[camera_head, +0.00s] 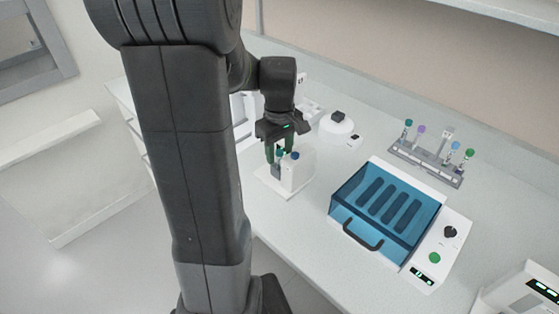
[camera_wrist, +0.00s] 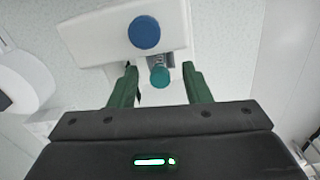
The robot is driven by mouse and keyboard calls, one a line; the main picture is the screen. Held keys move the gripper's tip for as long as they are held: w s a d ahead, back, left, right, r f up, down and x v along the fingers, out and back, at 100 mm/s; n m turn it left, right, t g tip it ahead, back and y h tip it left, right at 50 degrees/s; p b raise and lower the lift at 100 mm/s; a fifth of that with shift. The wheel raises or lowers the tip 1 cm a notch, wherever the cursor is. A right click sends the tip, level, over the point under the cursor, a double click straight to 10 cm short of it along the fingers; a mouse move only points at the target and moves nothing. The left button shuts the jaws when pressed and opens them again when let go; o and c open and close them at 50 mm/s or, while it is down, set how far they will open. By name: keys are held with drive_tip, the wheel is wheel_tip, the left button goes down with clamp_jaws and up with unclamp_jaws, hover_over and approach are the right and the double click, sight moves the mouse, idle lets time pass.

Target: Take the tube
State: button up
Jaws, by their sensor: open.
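A tube with a teal cap (camera_wrist: 159,77) stands at a white device (camera_wrist: 110,35) with a blue round knob or cap (camera_wrist: 144,32). My gripper (camera_wrist: 160,80) is open, its two green fingers on either side of the teal cap, with a gap visible on both sides. In the head view my gripper (camera_head: 278,150) points down at the white device (camera_head: 299,172) on the bench. The tube's lower body is mostly hidden by the device and my fingers.
A rack (camera_head: 426,163) with several capped tubes stands at the back right. A blue-lidded machine (camera_head: 345,209) with a dark handle sits right of the white device. Bare bench (camera_head: 285,222) lies in front.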

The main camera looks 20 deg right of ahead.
drive_tip(key=shift+f, duration=1.25)
drive_tip(key=c, duration=0.9)
wheel_tip(320, 180, up, 10)
drive_tip(key=shift+r, duration=0.1)
